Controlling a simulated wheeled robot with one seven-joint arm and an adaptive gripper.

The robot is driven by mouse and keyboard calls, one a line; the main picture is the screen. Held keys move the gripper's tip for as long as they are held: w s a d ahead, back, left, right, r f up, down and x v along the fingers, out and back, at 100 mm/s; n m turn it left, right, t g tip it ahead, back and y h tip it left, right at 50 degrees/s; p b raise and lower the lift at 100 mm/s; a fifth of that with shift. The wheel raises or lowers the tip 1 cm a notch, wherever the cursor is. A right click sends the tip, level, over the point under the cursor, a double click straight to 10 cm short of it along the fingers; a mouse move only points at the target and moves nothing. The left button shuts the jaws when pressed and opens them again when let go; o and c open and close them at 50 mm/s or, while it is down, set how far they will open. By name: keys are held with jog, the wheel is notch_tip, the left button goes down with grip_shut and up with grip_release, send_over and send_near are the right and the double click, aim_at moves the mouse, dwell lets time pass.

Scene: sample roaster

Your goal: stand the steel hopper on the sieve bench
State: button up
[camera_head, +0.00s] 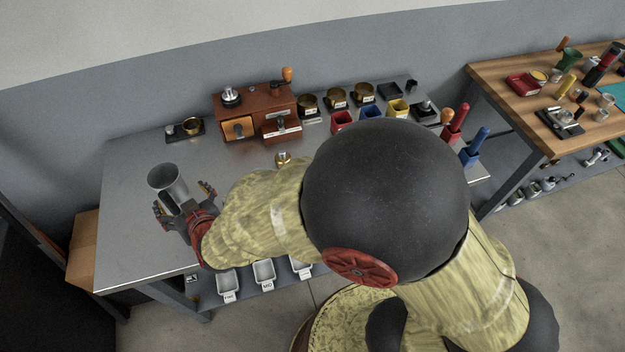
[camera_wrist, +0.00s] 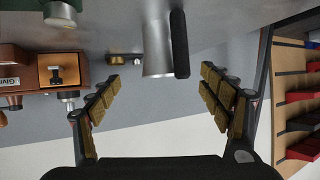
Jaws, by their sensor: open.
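The steel hopper (camera_head: 168,180) is a grey metal cup with a wide mouth, upright at the left end of the steel-topped bench (camera_head: 135,240). In the wrist view, which looks upside down, the hopper (camera_wrist: 157,40) has a dark upright handle (camera_wrist: 180,45) on the side toward me. My gripper (camera_head: 184,203) is open and empty at the hopper's near side. Its fingers (camera_wrist: 160,95) are spread wide, with the hopper and handle lying in the gap between them in the picture. I see no finger touching it. The hopper's base is partly hidden by my gripper in the head view.
A brown wooden drawer box (camera_head: 255,110) stands at the bench's back, with brass pans (camera_head: 336,97) and coloured bins (camera_head: 342,122) to its right. A wooden-topped bench (camera_head: 510,75) with many tools is at far right. The steel bench's left end is mostly clear.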

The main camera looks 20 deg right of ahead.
jog(key=s+d+r+g, duration=0.3)
jog(key=d+r, duration=1)
jog(key=d, duration=0.1)
jog(key=s+d+r+m+g+h, duration=0.1)
jog(key=s+d+r+h, duration=0.1)
jog(key=s+d, duration=0.7)
jog(key=s+d+r+m+g+h, duration=0.2)
jog(key=s+d, duration=0.7)
jog(key=shift+s+d+g, duration=0.15)
jog(key=shift+d+g, duration=0.1)
jog(key=shift+g, duration=0.05)
